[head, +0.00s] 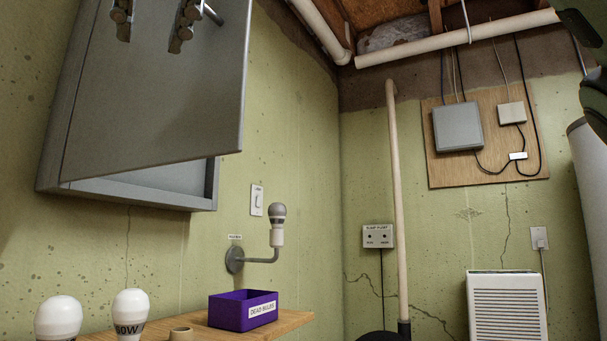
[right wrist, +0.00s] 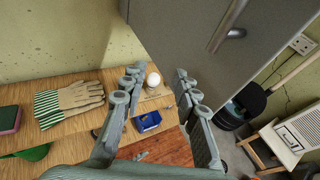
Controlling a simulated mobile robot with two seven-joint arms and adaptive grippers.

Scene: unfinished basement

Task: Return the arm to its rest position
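Part of my right arm shows at the right edge of the head view, with the dark end of my right gripper (head: 580,28) at the top right corner, cut off by the frame. In the right wrist view my right gripper (right wrist: 158,92) has its fingers spread wide apart, with nothing held between them. A white bulb (right wrist: 153,79) and a small blue box (right wrist: 147,121) show beyond the gap between the fingers, apart from them. My left gripper is in neither view.
An open grey cabinet (head: 160,85) hangs at left. Below it are two white bulbs (head: 58,318) (head: 130,312) and a purple "DEAD BULBS" box (head: 243,310). A wall lamp (head: 277,235) holds a bulb. Striped gloves (right wrist: 70,102) lie on the wooden bench (right wrist: 60,82). A white heater (head: 507,305) stands right.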

